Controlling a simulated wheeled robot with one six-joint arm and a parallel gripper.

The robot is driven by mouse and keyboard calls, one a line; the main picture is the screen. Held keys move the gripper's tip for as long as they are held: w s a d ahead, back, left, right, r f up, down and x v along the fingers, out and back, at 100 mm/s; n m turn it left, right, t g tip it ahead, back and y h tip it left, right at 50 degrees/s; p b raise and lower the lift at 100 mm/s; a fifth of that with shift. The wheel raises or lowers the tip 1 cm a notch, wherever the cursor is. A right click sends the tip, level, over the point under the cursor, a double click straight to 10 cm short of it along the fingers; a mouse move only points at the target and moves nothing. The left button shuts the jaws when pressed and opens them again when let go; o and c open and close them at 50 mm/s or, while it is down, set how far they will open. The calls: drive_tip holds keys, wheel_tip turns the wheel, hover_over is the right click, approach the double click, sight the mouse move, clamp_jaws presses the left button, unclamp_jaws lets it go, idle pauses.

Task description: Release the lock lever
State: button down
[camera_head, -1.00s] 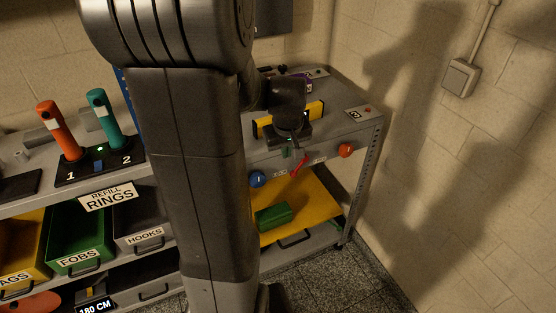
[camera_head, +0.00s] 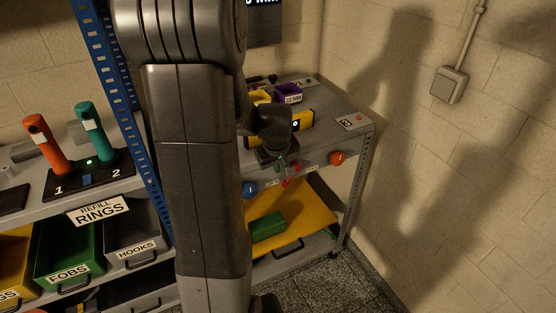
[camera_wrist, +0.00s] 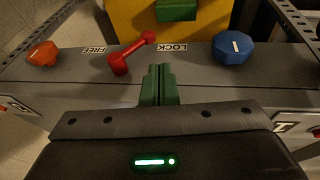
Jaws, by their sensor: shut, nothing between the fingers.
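The red lock lever (camera_wrist: 132,54) is on the shelf's front edge, slanted between the FREE label (camera_wrist: 94,49) and the LOCK label (camera_wrist: 171,47) in the wrist view, its far end nearer LOCK. In the head view the lever (camera_head: 291,177) shows only in part below my gripper. My gripper (camera_wrist: 158,72) has green fingers, shut and empty, beside the lever on its LOCK side. I cannot tell whether they touch it. The gripper (camera_head: 282,164) also shows in the head view under the dark wrist.
A blue knob (camera_wrist: 232,47) and an orange knob (camera_wrist: 42,53) flank the lever. Below is a yellow sloped panel (camera_head: 310,209) with a green block (camera_head: 267,226). A yellow level-like bar (camera_head: 304,119) and a purple bin (camera_head: 289,94) are on the shelf top. The wall is at right.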

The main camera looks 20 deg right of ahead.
sight(284, 183)
drive_tip(key=x, duration=0.4)
drive_tip(key=d+x, duration=0.1)
drive_tip(key=x, duration=0.1)
drive_tip(key=shift+s+f, duration=0.15)
drive_tip(key=shift+s, duration=0.15)
drive_tip(key=shift+d+f, duration=0.3)
drive_tip(key=shift+f, duration=0.35)
drive_tip(key=shift+f+b, duration=0.2)
drive_tip(key=shift+b, duration=0.3)
drive_tip(key=shift+f+b, duration=0.1)
drive_tip(key=shift+b, duration=0.3)
